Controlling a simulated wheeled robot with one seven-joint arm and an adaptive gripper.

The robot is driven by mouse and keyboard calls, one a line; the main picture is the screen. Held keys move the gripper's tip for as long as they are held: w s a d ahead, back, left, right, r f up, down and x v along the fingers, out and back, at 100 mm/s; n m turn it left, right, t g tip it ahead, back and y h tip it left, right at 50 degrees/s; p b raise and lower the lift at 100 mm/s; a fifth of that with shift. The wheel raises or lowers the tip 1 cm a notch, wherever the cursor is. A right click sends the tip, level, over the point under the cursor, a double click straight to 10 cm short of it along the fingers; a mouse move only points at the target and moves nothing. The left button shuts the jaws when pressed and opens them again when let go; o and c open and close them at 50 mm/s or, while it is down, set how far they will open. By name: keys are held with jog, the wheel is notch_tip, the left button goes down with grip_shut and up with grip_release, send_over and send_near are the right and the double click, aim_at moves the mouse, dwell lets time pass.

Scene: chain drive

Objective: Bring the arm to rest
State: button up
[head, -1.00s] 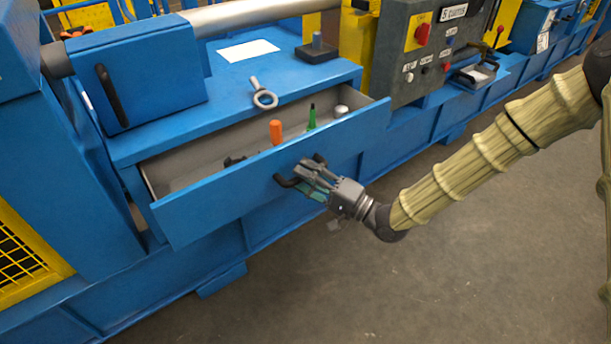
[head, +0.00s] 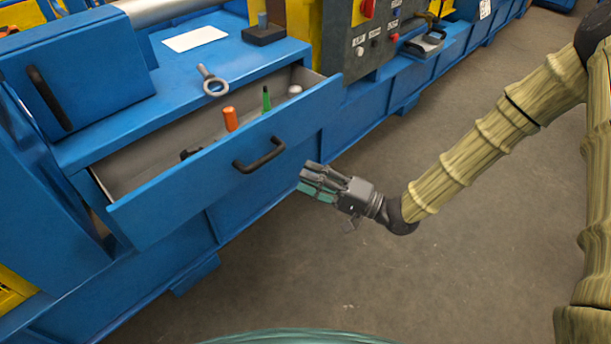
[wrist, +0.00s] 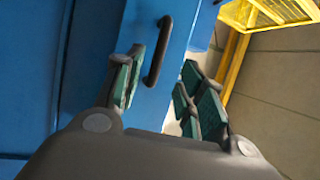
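My gripper (head: 318,182) is in front of the open blue drawer (head: 180,195), to the right of its black handle (head: 260,154) and apart from it. In the wrist view my gripper (wrist: 160,88) has its green-padded fingers spread with nothing between them but a view of the drawer front. The black handle (wrist: 158,52) shows beyond the fingertips there. My arm reaches in from the right in its tan sleeve.
The drawer holds an orange-handled item (head: 230,119), a green item (head: 266,99) and other small parts. A grey control panel (head: 380,35) stands behind. Open floor lies at right.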

dwell(0.4)
jog(key=s+d+f+h, duration=0.2)
jog(key=s+f+h, duration=0.1)
jog(key=f, duration=0.5)
jog(key=s+d+f+h, duration=0.2)
jog(key=d+f+h, duration=0.15)
jog(key=f, duration=0.35)
jog(key=s+d+f+h, duration=0.1)
jog(key=s+f+h, duration=0.25)
jog(key=f, duration=0.45)
jog(key=s+d+f+n+g+h, duration=0.1)
jog(key=s+d+f+g+h, duration=0.3)
jog(key=s+d, duration=0.55)
jog(key=s+d+f+n+g+h, duration=0.1)
jog(key=s+d+f+g+h, duration=0.1)
jog(key=s+d+f+h, duration=0.55)
jog(key=s+r+y+p, duration=0.1)
jog(key=r+p, duration=1.6)
jog(key=r, duration=0.1)
jog(key=s+d+r+y+p, duration=0.1)
jog(key=s+r+p, duration=0.1)
jog(key=r+p, duration=1.6)
jog(key=shift+s, duration=0.3)
